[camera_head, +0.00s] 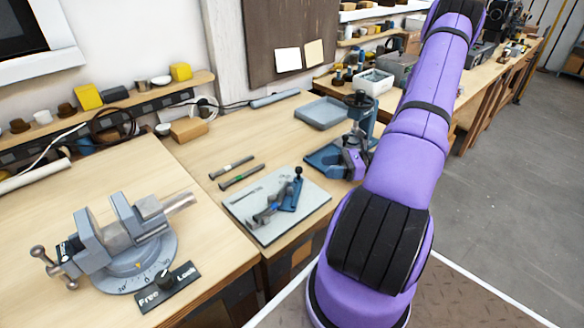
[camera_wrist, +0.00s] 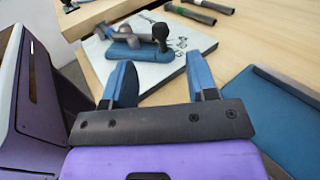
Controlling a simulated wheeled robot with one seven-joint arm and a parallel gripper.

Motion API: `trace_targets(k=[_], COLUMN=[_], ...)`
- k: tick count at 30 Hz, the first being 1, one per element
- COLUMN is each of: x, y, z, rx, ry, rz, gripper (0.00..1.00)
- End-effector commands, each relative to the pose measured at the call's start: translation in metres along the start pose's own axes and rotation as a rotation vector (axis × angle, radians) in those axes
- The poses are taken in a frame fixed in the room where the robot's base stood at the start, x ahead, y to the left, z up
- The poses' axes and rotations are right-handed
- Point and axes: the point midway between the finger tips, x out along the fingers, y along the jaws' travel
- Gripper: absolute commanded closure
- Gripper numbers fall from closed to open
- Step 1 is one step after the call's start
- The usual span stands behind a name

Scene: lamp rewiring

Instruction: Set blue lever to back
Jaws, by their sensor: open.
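A blue lever base (camera_head: 290,194) with an upright black knob (camera_head: 298,171) and a grey linkage sits on a pale plate (camera_head: 240,199) on the middle bench. In the wrist view the blue base (camera_wrist: 137,54), the grey linkage and the black knob (camera_wrist: 160,32) show on the plate, beyond the fingers. My gripper (camera_wrist: 160,80) is open, its two blue fingers spread with nothing between them. It is apart from the lever. In the head view my gripper is beside the plate's right end, partly hidden by my arm. Which way the lever is set is hard to tell.
A grey vise (camera_head: 125,238) stands at left with a black Free/Lock sign (camera_head: 168,289). Two dark rods (camera_head: 240,177) lie behind the plate.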

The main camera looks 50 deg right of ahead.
Motion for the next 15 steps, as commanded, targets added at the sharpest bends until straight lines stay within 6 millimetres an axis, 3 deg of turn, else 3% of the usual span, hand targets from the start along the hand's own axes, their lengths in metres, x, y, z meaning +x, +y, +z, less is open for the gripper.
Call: trace_targets(k=[5,15], x=[0.021,0.083], y=[0.001,0.001], z=[0.001,0.001], rx=[0.001,0.0], ry=[-0.002,-0.001], rz=[0.003,0.005], gripper=[0.47,0.47])
